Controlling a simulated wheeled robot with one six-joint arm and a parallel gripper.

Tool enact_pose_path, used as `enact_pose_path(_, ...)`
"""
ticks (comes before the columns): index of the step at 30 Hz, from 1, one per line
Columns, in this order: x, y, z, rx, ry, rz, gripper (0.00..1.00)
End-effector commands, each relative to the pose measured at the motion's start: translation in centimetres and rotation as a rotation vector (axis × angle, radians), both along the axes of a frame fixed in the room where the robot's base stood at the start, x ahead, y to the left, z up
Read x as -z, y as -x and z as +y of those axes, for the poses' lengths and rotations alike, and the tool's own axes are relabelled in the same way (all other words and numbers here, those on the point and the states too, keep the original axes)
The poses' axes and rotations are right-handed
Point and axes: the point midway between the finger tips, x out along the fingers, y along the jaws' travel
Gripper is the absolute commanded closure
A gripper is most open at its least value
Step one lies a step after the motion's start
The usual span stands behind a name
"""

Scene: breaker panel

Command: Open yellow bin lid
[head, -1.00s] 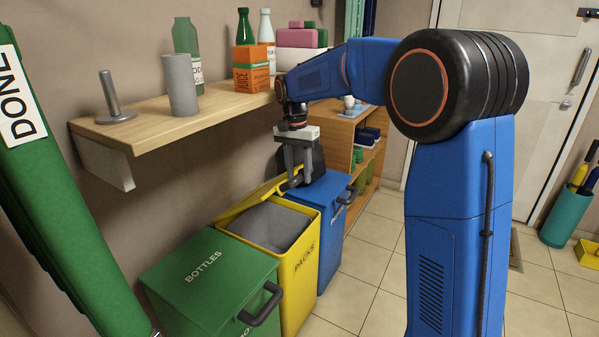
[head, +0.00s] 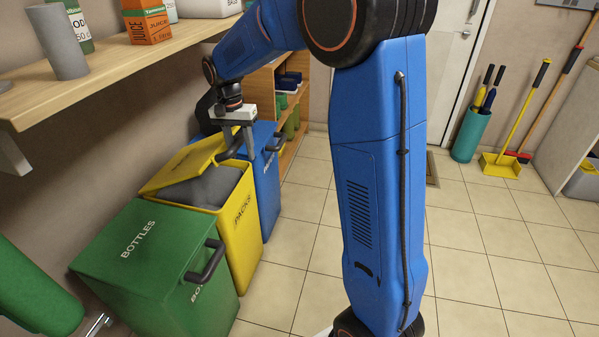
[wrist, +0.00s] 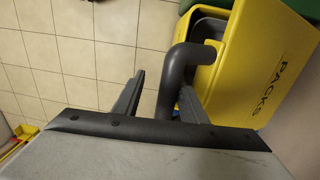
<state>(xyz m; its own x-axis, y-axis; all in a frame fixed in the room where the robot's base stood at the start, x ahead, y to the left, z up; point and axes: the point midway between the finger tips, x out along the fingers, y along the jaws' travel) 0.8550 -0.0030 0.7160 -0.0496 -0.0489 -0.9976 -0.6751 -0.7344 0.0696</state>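The yellow bin (head: 242,222), labelled PACKS, stands between a green and a blue bin. Its yellow lid (head: 187,165) is tilted partly up, and the grey inside shows below it. The lid's dark handle (head: 229,148) points up toward my gripper (head: 240,144). In the wrist view, my gripper (wrist: 163,84) has its two fingers apart with the dark handle (wrist: 173,80) between them. The handle is close to the right finger, and a gap shows on the left. Part of the handle is hidden behind the fingers in the head view.
The green BOTTLES bin (head: 150,255) is shut at the front left. The blue bin (head: 266,180) stands just beyond the yellow one. A wooden shelf (head: 110,90) with a juice carton (head: 147,25) overhangs from the wall.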

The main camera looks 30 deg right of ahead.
Motion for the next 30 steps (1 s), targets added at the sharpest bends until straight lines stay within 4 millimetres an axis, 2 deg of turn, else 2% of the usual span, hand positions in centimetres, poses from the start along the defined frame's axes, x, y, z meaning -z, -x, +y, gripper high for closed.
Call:
enact_pose_path(9, 4.9, 1.3, -1.4, 0.001, -0.016, -0.014, 0.62)
enact_pose_path(21, 10.8, 2.1, -2.2, 0.003, -0.134, -0.123, 0.62)
enact_pose_path(28, 13.4, 2.3, -2.4, 0.004, -0.183, -0.172, 0.62)
enact_pose_path(30, 12.5, 2.2, -2.5, 0.0, -0.184, -0.179, 0.62)
